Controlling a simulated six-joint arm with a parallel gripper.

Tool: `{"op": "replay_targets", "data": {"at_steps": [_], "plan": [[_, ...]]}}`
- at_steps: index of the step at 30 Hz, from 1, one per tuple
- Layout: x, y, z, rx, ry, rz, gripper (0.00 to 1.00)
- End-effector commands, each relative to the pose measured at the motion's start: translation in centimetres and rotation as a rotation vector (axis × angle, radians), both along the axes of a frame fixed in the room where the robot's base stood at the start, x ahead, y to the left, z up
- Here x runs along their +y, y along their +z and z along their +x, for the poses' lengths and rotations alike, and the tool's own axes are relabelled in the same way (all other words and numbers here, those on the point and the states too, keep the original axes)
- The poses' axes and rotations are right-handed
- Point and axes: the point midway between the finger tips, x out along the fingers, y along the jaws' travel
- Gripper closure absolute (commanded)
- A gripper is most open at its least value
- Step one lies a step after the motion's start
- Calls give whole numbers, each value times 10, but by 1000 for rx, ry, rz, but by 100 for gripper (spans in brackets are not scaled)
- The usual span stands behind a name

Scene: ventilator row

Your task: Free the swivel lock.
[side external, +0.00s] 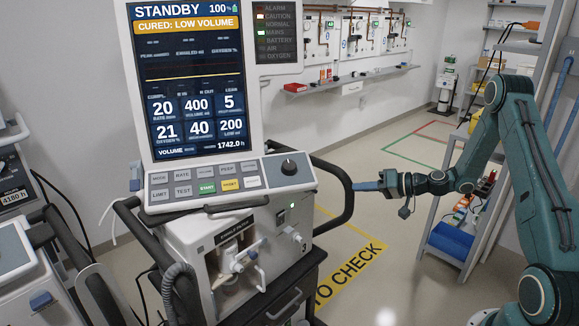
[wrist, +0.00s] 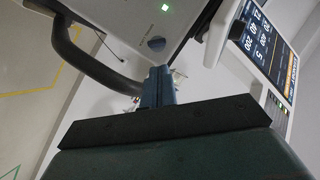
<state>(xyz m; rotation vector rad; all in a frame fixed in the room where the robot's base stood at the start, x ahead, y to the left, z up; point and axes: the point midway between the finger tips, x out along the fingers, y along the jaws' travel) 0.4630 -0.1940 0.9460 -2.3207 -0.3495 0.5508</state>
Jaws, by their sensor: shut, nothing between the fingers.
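The ventilator (side external: 185,225) stands upright with its lit screen (side external: 195,85) tilted above a button panel. My gripper (side external: 368,186) is at the right of the ventilator, its blue fingers together and empty. In the side view its tips are close to the black side handle (side external: 345,195); contact cannot be told. No part is clearly identifiable as the swivel lock.
The black handle (wrist: 85,60) curves left of my fingers in the wrist view. Another machine (side external: 25,260) stands at the left. A grey shelf cart (side external: 450,215) with a blue bin is behind my arm. Floor with yellow marking (side external: 350,270) is open between ventilator and arm.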

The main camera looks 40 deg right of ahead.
Motion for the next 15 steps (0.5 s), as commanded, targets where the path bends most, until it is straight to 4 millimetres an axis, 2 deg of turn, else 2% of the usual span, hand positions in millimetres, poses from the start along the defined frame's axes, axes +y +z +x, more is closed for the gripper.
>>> {"op": "replay_targets", "data": {"at_steps": [9, 15], "plan": [[8, 7, 34, 92, 255, -108, 100], [5, 15, 55, 206, 392, -210, 100]]}}
